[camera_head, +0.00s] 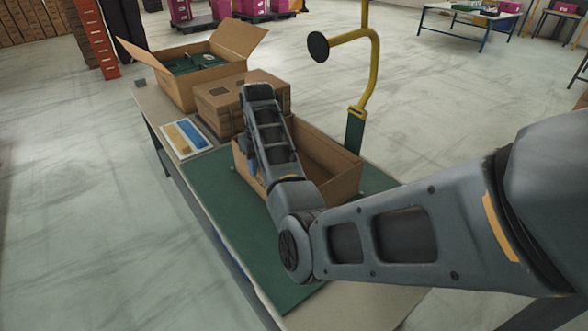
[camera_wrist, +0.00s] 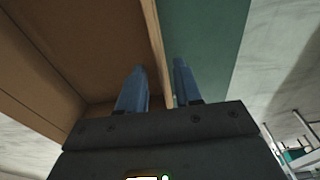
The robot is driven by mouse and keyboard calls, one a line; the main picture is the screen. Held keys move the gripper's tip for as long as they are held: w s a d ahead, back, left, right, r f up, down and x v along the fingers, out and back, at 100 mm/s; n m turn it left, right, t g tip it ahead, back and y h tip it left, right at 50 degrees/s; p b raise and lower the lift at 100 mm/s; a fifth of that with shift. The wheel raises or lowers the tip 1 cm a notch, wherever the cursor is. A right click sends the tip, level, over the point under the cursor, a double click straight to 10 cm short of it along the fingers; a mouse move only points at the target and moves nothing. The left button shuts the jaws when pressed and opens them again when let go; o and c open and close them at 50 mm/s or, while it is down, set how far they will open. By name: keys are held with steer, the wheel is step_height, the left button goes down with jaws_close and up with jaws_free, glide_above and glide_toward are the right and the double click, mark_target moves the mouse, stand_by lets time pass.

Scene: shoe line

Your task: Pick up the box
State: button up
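An open, empty-looking cardboard box (camera_head: 343,187) stands on the green mat of the table in the head view. My arm crosses in front of its left part and hides much of it. In the wrist view the box (camera_wrist: 85,50) fills the left side, and one wall runs between my blue fingers. My gripper (camera_wrist: 160,82) is open around that wall, with the left finger on the inner side and the right finger outside over the green mat. Gaps show between the wall and the fingers. In the head view only a bit of blue shows beside my arm at the box's left side.
A closed brown carton (camera_head: 215,104) stands directly behind the box. Farther back is an open carton with green contents (camera_head: 190,62). A blue-and-yellow sheet (camera_head: 186,137) lies at the left edge. A yellow post (camera_head: 372,70) rises behind right. The green mat (camera_head: 222,196) in front is clear.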

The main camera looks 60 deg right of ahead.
steer(key=f, duration=0.3)
steer(key=shift+w, duration=0.2)
jaws_close()
steer(key=shift+r, duration=0.1)
stand_by(1.2)
